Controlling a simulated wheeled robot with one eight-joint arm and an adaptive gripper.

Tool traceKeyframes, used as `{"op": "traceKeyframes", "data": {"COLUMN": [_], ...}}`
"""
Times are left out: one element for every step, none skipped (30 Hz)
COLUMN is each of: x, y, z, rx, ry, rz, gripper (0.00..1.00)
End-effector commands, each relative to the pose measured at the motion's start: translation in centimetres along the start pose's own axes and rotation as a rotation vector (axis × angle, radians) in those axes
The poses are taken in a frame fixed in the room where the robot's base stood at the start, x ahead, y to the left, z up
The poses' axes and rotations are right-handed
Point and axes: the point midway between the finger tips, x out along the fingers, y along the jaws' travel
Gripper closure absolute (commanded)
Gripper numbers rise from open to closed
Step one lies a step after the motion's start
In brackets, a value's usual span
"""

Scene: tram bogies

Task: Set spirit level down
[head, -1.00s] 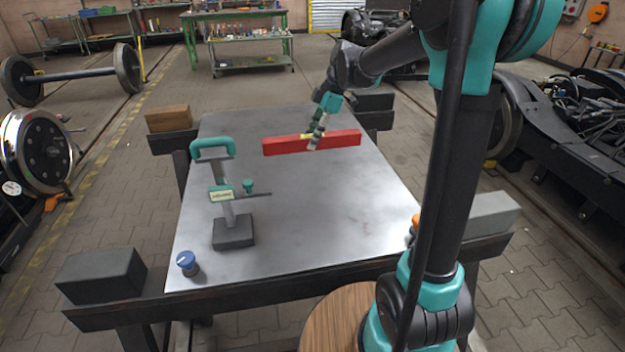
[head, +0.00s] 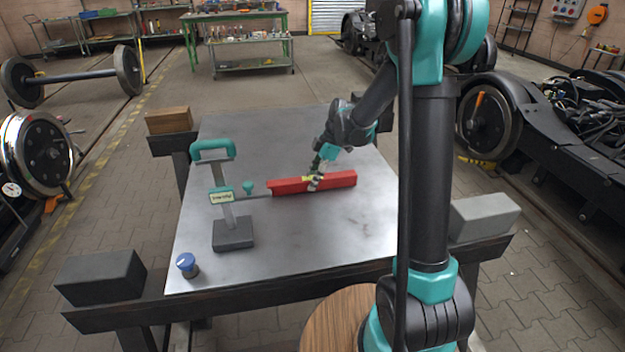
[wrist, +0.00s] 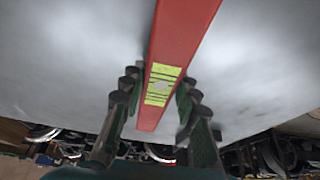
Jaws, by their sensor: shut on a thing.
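The red spirit level (head: 338,180) has a yellow-green vial section at its middle. My gripper (head: 314,183) is shut on the level around that middle section. In the wrist view the level (wrist: 183,35) runs between the two fingers, with the yellow vial (wrist: 160,84) between the fingertips (wrist: 160,90). The level lies across the picture over the grey metal table (head: 290,245). I cannot tell whether it touches the tabletop. Its left end is close to the thin rod of the teal-handled stand.
A teal-handled stand on a dark block (head: 233,233) is on the table's left. A blue-capped knob (head: 187,264) sits at the front left corner. Dark blocks (head: 102,275) and a wooden block (head: 169,120) flank the table. The tabletop's front middle is clear.

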Motion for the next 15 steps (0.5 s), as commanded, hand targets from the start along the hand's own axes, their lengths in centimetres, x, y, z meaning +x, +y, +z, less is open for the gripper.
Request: {"op": "traceKeyframes", "data": {"x": [0.04,0.02,0.0,0.0,0.0,0.01,0.05,0.11,0.22,0.18,0.17,0.17,0.17,0.17,0.17], "y": [-0.02,-0.02,-0.02,-0.02,-0.02,-0.02,-0.01,-0.01,-0.01,-0.01,-0.01,-0.01,-0.01,-0.01,-0.01], "z": [0.01,0.0,-0.01,-0.01,-0.01,0.0,0.01,0.04,0.08,0.08,0.07,0.07,0.07,0.07,0.07], "rx": [0.0,0.0,0.0,0.0,0.0,0.0,0.0,0.0,0.0,0.0,0.0,0.0,0.0,0.0,0.0], "ry": [0.0,0.0,0.0,0.0,0.0,0.0,0.0,0.0,0.0,0.0,0.0,0.0,0.0,0.0,0.0], "rz": [0.0,0.0,0.0,0.0,0.0,0.0,0.0,0.0,0.0,0.0,0.0,0.0,0.0,0.0,0.0], "gripper": [1.0,1.0,1.0,1.0,1.0,1.0,1.0,1.0,1.0,0.66,0.62,0.57,0.54,0.5,0.49]}}
